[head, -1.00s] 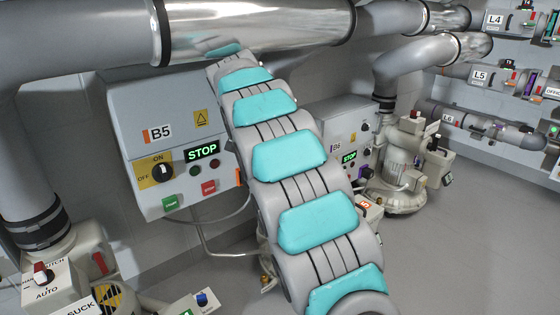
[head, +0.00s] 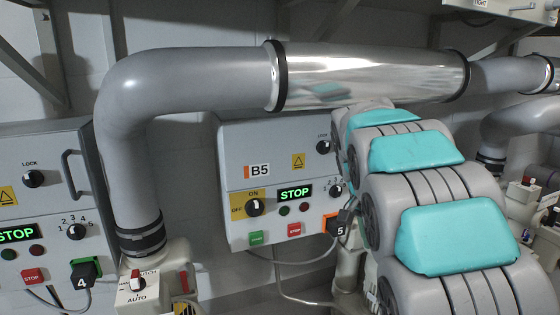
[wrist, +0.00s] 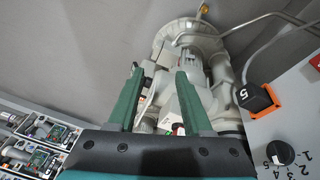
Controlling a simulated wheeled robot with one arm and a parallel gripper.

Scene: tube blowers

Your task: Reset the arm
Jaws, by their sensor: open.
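My gripper (wrist: 158,76) shows in the wrist view with two green fingers apart and nothing between them. Beyond the fingers is a grey blower unit (wrist: 190,48), seen from above at a tilt. In the head view my grey arm with turquoise pads reaches away on the right, in front of the right edge of the B5 control box (head: 262,205). My gripper is hidden behind the arm there.
A large pipe (head: 190,82) with a shiny sleeve (head: 365,78) runs across above the arm. Another control box (head: 30,205) stands at the left. A black plug marked 5 (head: 338,228) is beside the arm, and also in the wrist view (wrist: 252,97).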

